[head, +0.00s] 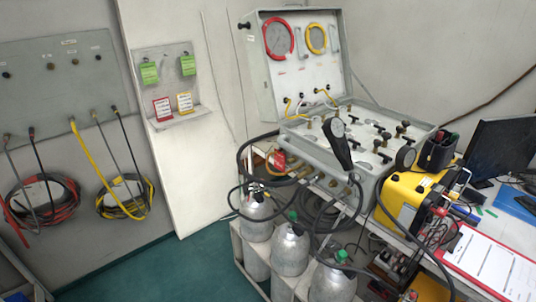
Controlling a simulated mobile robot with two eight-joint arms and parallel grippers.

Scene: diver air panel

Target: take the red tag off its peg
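A red tag (162,109) with a white printed face hangs at the lower left of a small grey tag board (168,88) on the white wall panel. Its peg is too small to make out. A yellow tag (184,102) hangs just to its right, and two green tags, the left one (149,72) and the right one (187,65), hang above. Another small red tag-like piece (280,159) shows at the front left of the open air panel case (340,150). Neither of my grippers is in view.
Silver gas cylinders (290,250) with hoses stand below the case. Red (45,200) and yellow (125,200) hose coils hang on the left wall. A yellow unit (412,200), clipboard (490,262) and monitor (503,145) crowd the right. Green floor (175,270) before the tag board is clear.

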